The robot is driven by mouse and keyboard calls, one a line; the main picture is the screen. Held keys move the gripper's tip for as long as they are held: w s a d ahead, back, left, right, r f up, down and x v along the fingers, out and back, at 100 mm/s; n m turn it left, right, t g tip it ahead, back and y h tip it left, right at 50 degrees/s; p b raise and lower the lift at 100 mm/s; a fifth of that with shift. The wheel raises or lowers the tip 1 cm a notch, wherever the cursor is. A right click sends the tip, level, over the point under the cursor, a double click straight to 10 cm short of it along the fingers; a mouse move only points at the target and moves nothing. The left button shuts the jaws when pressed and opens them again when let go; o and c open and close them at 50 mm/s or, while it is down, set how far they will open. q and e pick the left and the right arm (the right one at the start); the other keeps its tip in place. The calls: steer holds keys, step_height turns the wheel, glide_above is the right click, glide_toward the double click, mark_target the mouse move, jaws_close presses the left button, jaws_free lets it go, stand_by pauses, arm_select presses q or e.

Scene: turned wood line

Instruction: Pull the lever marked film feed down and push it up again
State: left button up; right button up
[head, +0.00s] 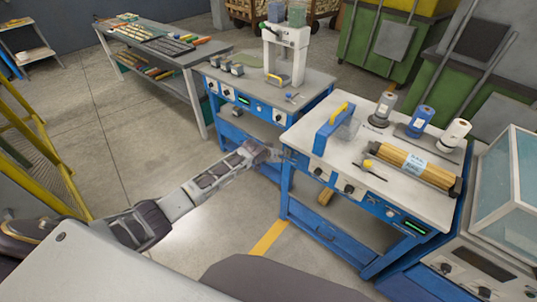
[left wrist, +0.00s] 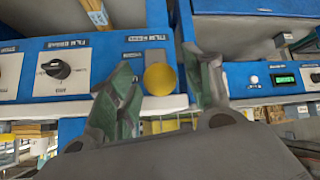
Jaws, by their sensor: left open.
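The lever's round yellow knob (left wrist: 160,79) shows in the left wrist view, in front of a blue panel beside a plate that seems to read film feed (left wrist: 146,55). The lettering appears upside down there. My left gripper (left wrist: 161,58) is open, with one finger on each side of the knob in the picture. I cannot tell whether either finger touches it. In the head view my left gripper (head: 276,154) is at the left end of the right-hand blue bench (head: 330,208). The lever cannot be made out there. My right gripper is not in view.
A dial marked film break (left wrist: 57,68) is beside the lever panel. The bench top carries a blue sealer-like device (head: 335,125), a wrapped wood bundle (head: 413,166) and several rolls. Another blue bench with a white press (head: 285,50) stands behind. Open floor lies at the left.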

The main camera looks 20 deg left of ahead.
arm_select(q)
steer(key=v, duration=1.1)
steer(key=shift+s+r, duration=0.15)
steer(key=shift+r, duration=0.15)
stand_by(0.9)
